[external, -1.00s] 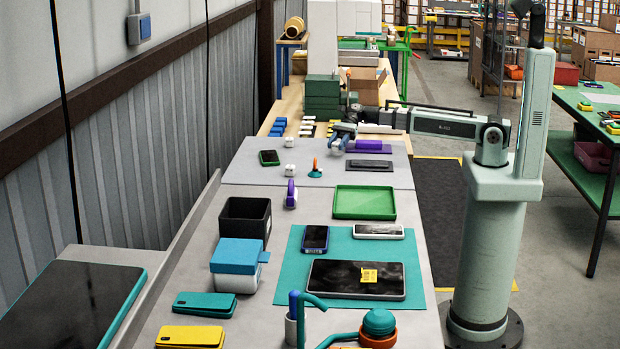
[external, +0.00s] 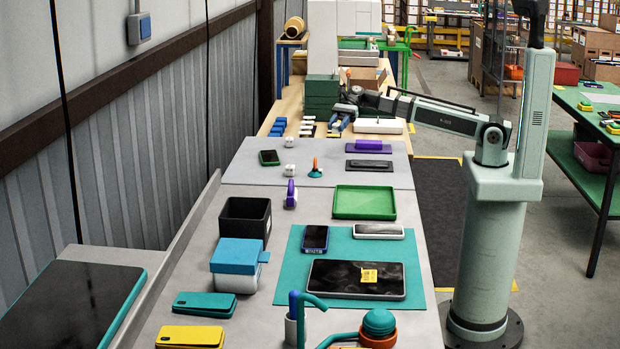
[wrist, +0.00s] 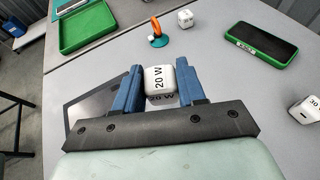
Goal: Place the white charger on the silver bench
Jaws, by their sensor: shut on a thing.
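The white charger (wrist: 160,80), a cube marked 20 W, is held between the two blue fingers of my gripper (wrist: 160,72) in the wrist view. My gripper (external: 339,124) is shut on it, raised near the far end of the silver bench (external: 235,172). The charger is too small to make out in the external view. Two other white cubes, one near the orange-tipped cone (external: 289,169) and one farther back (external: 289,142), stand on the bench. They also show in the wrist view (wrist: 185,18), the nearer one at the right edge (wrist: 305,110).
A green tray (external: 364,203) lies nearer.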

